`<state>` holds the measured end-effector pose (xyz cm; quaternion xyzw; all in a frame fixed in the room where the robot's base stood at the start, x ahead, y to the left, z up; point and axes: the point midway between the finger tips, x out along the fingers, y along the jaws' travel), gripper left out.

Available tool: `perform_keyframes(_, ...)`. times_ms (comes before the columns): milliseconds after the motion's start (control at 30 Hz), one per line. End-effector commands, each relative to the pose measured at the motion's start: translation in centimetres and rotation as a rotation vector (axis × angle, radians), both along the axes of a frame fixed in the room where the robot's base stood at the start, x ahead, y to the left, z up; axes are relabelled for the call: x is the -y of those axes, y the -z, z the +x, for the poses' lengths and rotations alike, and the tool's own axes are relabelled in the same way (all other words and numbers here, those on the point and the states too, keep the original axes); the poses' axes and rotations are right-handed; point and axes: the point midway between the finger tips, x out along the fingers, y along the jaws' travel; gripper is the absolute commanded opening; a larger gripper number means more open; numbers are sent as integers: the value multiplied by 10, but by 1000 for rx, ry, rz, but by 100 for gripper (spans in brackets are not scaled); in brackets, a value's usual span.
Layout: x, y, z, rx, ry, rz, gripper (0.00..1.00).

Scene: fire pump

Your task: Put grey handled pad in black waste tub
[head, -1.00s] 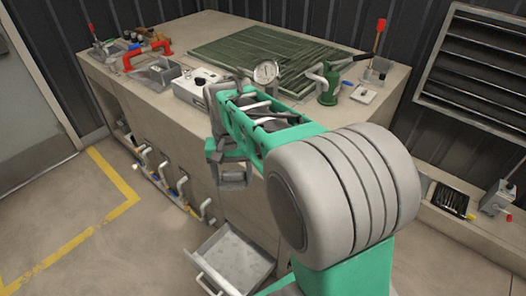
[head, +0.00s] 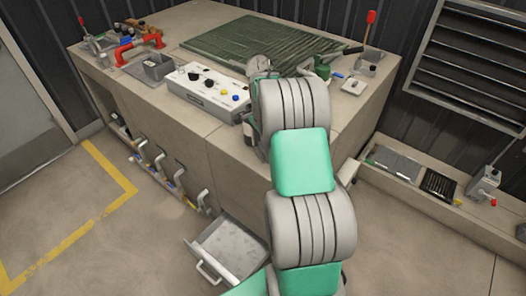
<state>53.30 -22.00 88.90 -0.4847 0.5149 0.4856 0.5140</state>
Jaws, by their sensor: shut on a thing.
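My arm rises through the middle of the head view and covers part of the bench front. My gripper's fingertips are hidden behind it, so I cannot see what is between them. I cannot make out the grey handled pad in this view.
The bench (head: 180,125) carries a white control box (head: 207,90), a green slatted mat (head: 250,43), a grey bin (head: 157,67) and a red-handled tool (head: 138,46). A drawer (head: 231,252) stands open below. A low ledge at right holds a black slotted tray (head: 438,185). The left floor is clear.

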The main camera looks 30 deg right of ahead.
Motion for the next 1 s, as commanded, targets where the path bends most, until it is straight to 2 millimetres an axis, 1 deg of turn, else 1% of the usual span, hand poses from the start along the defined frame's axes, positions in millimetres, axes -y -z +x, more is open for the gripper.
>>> perform_keyframes(33, 3, 6, 6, -1, 0, 0, 35)
perform_keyframes(200, 9, 21, 16, 0, -1, 0, 35)
perform_keyframes(400, 9, 49, 16, 1, -1, 0, 35)
perform_keyframes(733, 9, 57, 16, 2, -1, -1, 35)
perform_keyframes(767, 9, 55, 17, 2, -1, -1, 70)
perform_keyframes(1000, 9, 55, 16, 2, -1, -1, 89)
